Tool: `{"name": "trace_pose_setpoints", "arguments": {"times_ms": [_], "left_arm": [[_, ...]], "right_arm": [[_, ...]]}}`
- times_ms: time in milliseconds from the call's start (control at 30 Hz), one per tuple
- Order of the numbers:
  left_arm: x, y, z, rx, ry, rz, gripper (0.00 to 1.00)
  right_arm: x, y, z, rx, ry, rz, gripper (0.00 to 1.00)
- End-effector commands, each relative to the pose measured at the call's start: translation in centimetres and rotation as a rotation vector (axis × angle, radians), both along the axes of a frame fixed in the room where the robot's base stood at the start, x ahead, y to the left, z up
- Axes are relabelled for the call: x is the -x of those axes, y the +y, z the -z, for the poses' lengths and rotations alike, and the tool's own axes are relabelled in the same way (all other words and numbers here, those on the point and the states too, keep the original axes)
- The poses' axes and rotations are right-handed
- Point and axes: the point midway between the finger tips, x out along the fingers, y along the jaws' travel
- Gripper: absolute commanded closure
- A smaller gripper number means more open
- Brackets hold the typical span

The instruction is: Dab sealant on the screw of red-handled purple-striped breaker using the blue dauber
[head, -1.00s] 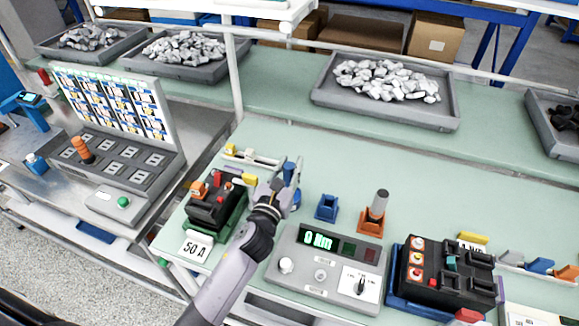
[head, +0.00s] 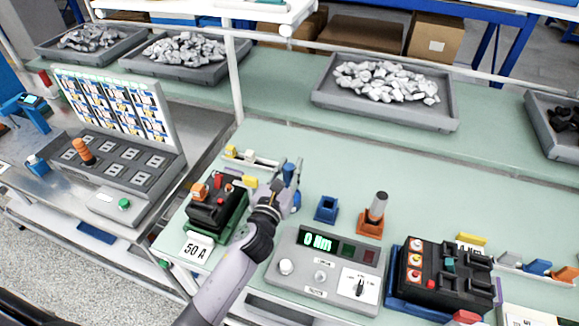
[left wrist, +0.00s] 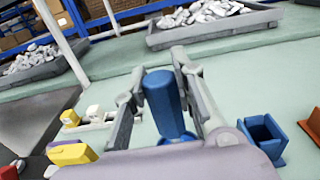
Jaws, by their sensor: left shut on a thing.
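The blue dauber (head: 289,173) is upright between the fingers of my left gripper (head: 288,184), which is shut on it. In the left wrist view the dauber (left wrist: 166,104) shows between both fingers, over the green bench. One black breaker (head: 217,207) sits on a green base at the left, beside my gripper, with red and orange parts. Another black breaker (head: 443,273) sits on a blue base at the right, with a red part at its front edge and a little purple at its right side. The screws are too small to tell apart. My right gripper is not in view.
An empty blue holder (head: 326,209) stands right of my gripper. A grey meter box (head: 322,272) reading 0 Nm stands in front. A "50 A" card (head: 195,248) lies by the left breaker.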

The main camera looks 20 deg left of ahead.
Motion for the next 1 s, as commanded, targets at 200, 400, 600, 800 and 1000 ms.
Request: {"name": "trace_pose_setpoints", "arguments": {"times_ms": [200,400,600,800,1000], "left_arm": [[0.0,0.0,-2.5,0.0,-0.005,0.001,1.0],[-0.1,-0.1,-4.2,0.0,-0.006,0.002,1.0],[-0.1,-0.1,-5.9,0.0,-0.007,0.002,1.0],[-0.1,0.0,-6.6,0.001,-0.007,0.002,1.0],[-0.1,0.0,-6.5,0.001,-0.007,0.002,1.0]], "right_arm": [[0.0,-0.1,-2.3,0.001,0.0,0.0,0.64],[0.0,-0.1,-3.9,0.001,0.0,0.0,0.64],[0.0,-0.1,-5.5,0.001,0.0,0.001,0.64],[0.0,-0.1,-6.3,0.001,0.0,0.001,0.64],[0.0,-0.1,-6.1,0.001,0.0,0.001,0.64]]}}
